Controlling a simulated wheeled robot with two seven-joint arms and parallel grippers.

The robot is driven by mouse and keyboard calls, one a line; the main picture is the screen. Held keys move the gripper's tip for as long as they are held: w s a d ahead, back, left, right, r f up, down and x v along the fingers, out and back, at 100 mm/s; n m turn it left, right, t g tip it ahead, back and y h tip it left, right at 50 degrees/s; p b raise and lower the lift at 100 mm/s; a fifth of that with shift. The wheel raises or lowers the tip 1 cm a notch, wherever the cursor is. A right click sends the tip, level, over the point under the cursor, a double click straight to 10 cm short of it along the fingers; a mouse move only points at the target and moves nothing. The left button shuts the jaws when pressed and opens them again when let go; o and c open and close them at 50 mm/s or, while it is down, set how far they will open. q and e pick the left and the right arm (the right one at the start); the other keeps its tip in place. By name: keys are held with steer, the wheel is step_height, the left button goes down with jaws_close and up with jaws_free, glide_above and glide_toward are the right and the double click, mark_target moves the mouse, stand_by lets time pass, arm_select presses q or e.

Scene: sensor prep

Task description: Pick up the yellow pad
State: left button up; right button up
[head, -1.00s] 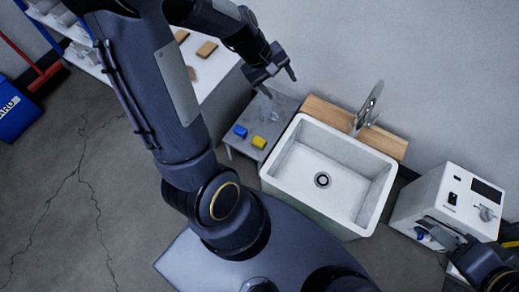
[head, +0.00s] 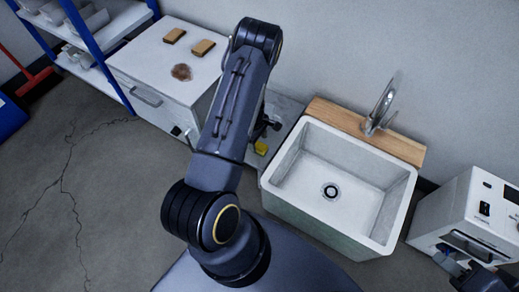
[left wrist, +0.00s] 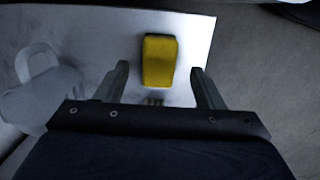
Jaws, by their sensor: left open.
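The yellow pad (head: 261,148) lies on the small grey table (head: 286,106) left of the sink, partly covered by my left arm in the head view. In the left wrist view the yellow pad (left wrist: 159,61) lies flat on the pale tabletop, between the lines of my two fingers. My left gripper (left wrist: 160,70) is open and empty, with one finger on each side of the pad and a gap to both. In the head view my left gripper (head: 268,127) is mostly hidden behind the arm. My right gripper (head: 466,275) is partly cut off at the lower right.
The white sink (head: 335,190) with its faucet (head: 382,105) is right of the table. A white cabinet (head: 140,65) with two brown pads stands left. A white device (head: 470,215) is at the right. A pale grey looped shape (left wrist: 42,88) shows in the left wrist view.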

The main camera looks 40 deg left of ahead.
mark_target(259, 145)
arm_select(q)
steer(key=f, duration=0.2)
steer(key=f+b, duration=0.1)
steer(key=f, duration=0.1)
steer(key=shift+w+d, duration=0.1)
steer(key=shift+d, duration=0.1)
steer(key=shift+c, duration=0.4)
steer(key=c, duration=1)
steer(key=shift+r, duration=0.6)
step_height(259, 145, up, 3)
steer(key=shift+f+p, duration=0.2)
steer(key=shift+p, duration=0.75)
steer(key=s+d+r+p, duration=0.1)
steer(key=s+d+r, duration=0.2)
steer(key=s+d+r+p, duration=0.1)
steer(key=s+d+r, duration=0.2)
steer(key=d, duration=0.1)
steer(key=s+d+r+p, duration=0.1)
steer(key=s+d+r, duration=0.2)
steer(key=shift+d+r+p, duration=0.1)
steer(key=shift+d+p, duration=0.2)
steer(key=shift+d, duration=0.1)
